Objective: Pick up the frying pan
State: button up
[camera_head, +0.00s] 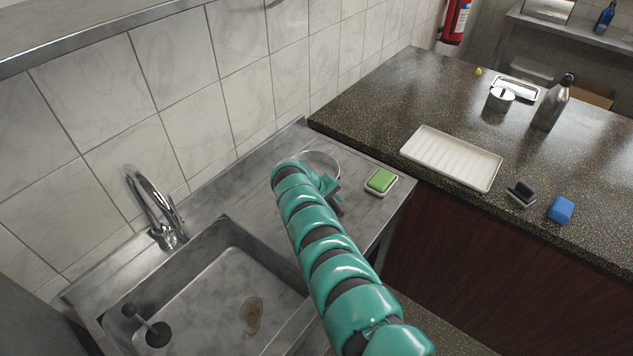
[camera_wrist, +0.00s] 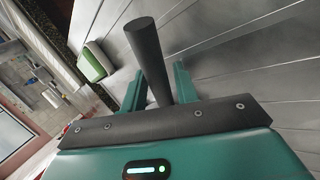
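The frying pan (camera_head: 322,159) lies on the steel drainboard right of the sink. In the head view only part of its pale round rim shows behind my arm. My gripper (camera_head: 328,187) is at the pan's near side, partly hidden by my arm. In the wrist view a dark, round handle (camera_wrist: 152,55) stands between the two teal fingers of my gripper (camera_wrist: 160,80). Small gaps seem to show beside the handle, so the fingers look open around it.
A green sponge on a white dish (camera_head: 381,182) is close to the right of my gripper. The sink (camera_head: 225,285) with its faucet (camera_head: 160,210) is at left. A white tray (camera_head: 452,157), a bottle (camera_head: 551,103) and a blue sponge (camera_head: 561,209) are on the dark counter.

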grip_shut()
jog(key=shift+r, duration=0.15)
